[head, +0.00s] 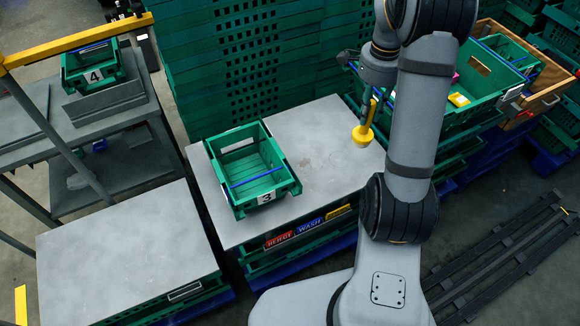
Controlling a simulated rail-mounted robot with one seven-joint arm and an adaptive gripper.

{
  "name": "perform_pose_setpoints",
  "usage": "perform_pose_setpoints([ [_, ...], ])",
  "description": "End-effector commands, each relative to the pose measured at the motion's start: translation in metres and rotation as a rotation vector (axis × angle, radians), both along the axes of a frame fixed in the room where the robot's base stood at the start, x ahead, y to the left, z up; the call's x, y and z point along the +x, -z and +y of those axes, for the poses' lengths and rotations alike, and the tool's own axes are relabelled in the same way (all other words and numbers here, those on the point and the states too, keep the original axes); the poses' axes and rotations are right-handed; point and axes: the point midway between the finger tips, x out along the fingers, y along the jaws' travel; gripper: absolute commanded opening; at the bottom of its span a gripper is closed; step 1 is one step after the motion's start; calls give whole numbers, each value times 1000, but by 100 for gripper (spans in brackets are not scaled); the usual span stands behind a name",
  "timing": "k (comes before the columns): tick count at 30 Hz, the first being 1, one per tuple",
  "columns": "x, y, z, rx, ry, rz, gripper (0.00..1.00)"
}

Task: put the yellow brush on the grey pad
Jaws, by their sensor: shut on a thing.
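The yellow brush (363,133) has a slim handle and a round head with a pale underside. It hangs head down, over or beside the right part of the middle grey top. My gripper (376,92) is shut on the upper end of its handle; the fingertips are small and partly hidden. Two flat grey surfaces lie side by side: the middle grey top (315,178) and the left grey top (130,250). I cannot tell which is the grey pad. The left one is bare.
Green crate 3 (238,200) stands on the middle top's left side. Crate 4 (68,77) sits on a grey rack at upper left. Stacked green crates (250,62) wall the back. A green crate (484,107) with a yellow item (458,100) is at right.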

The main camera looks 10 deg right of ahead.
Motion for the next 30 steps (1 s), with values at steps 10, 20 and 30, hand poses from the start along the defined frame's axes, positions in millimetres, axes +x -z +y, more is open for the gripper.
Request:
perform_pose_setpoints([
  [10,1,43,-51,0,286,0,0],
  [20,57,83,-13,1,291,4,0],
  [30,92,110,10,1,294,0,0],
])
